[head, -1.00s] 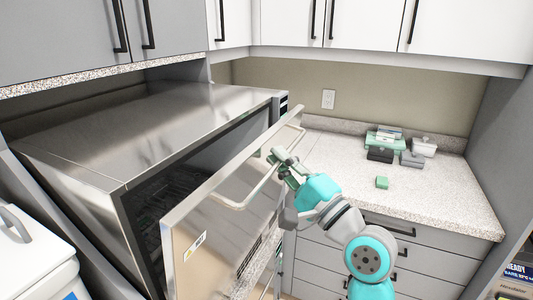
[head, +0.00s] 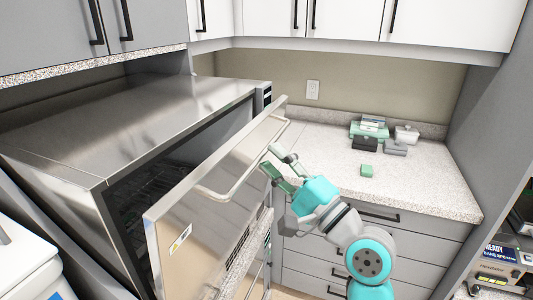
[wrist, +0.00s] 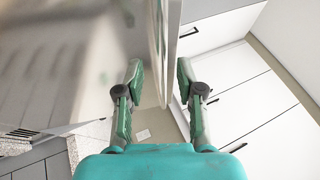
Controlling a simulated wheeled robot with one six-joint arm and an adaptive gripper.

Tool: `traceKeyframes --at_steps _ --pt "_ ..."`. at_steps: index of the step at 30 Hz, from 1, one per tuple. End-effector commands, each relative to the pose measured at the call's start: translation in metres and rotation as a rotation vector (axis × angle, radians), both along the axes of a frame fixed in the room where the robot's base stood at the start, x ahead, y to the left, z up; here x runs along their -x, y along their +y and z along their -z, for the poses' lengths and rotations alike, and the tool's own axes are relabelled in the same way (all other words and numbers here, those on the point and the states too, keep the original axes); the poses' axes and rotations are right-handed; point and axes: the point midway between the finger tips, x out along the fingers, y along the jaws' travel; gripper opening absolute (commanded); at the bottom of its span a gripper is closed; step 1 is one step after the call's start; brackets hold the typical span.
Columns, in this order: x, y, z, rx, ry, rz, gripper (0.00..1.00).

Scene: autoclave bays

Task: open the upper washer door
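The upper washer door (head: 165,230) is a steel panel standing ajar, its top edge away from the steel washer body (head: 130,115). A dark gap with racks shows between them. The door's long bar handle (head: 240,185) runs along its outer face near the top. My gripper (head: 267,156) is open beside the far part of the handle, with two green-grey fingers spread. In the wrist view, my gripper (wrist: 160,68) has its fingers apart, with the upright edge of the handle (wrist: 163,50) showing between them. Whether a finger touches the handle cannot be told.
A speckled counter (head: 425,185) behind my arm holds a small green block (head: 367,170) and several boxes (head: 370,130). Drawers (head: 375,230) lie below it. Upper cabinets (head: 310,20) hang overhead. A white bin (head: 25,265) stands at the lower left.

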Motion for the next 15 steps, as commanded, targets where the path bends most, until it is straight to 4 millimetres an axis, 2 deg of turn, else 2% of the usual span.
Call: traceKeyframes --at_steps 6,15 --pt "0.029 -0.032 0.018 0.000 0.003 0.003 0.37" --pt "0.053 -0.056 0.031 0.001 0.002 0.000 0.37"
